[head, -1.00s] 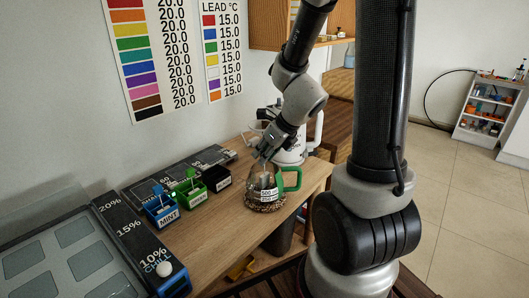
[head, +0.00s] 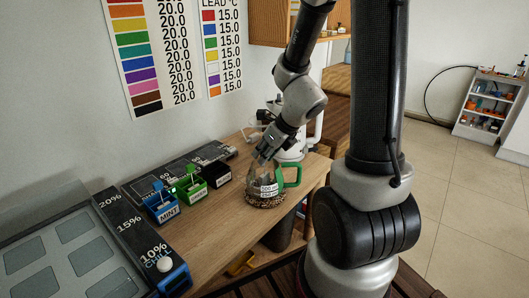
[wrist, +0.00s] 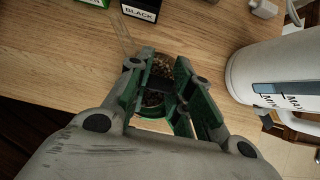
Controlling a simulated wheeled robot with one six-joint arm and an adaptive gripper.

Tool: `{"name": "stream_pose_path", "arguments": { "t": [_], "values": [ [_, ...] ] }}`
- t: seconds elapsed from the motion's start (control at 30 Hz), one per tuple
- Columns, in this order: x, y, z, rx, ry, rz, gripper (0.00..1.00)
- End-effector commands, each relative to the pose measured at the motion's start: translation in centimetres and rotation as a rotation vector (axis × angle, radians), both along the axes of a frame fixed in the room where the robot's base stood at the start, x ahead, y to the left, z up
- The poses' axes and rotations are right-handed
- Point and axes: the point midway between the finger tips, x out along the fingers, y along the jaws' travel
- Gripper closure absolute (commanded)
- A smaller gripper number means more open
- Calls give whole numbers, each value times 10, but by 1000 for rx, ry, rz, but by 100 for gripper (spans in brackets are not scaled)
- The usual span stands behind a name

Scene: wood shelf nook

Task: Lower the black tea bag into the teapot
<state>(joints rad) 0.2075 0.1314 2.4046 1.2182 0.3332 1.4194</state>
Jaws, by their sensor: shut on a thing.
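The glass teapot (head: 268,189) has a green handle (head: 292,175) and stands on a round woven mat (head: 265,202) near the table's front edge. My gripper (head: 261,170) points down at the teapot's mouth, its fingers at or just inside the top. In the wrist view my gripper (wrist: 162,82) is shut on a small dark thing, which I take to be the black tea bag (wrist: 160,83). The bag's lower end is hidden or too small to make out. The black box (head: 217,177), labelled BLACK in the wrist view (wrist: 142,9), shows no stick standing up.
A blue MINT box (head: 161,208) and a green box (head: 189,189) stand left of the black one, with sticks up. A white kettle (head: 291,148) stands close behind the teapot; it also shows in the wrist view (wrist: 275,75). Bare wood (head: 215,222) lies in front.

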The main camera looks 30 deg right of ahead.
Motion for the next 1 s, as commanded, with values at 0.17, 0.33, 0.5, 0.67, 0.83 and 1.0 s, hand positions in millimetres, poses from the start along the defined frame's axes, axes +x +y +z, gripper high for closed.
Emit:
{"name": "stream_pose_path", "arguments": {
  "t": [0.17, 0.33, 0.5, 0.67, 0.83, 1.0],
  "values": [
    [0, 0, -3, 0, 0, -1, 90],
    [0, 0, -5, 0, 1, 0, 90],
    [0, 0, -8, 0, 1, 0, 90],
    [0, 0, -11, 0, 0, -1, 90],
    [0, 0, -13, 0, 0, 0, 90],
    [0, 0, -15, 0, 0, 0, 90]
  ]
}}
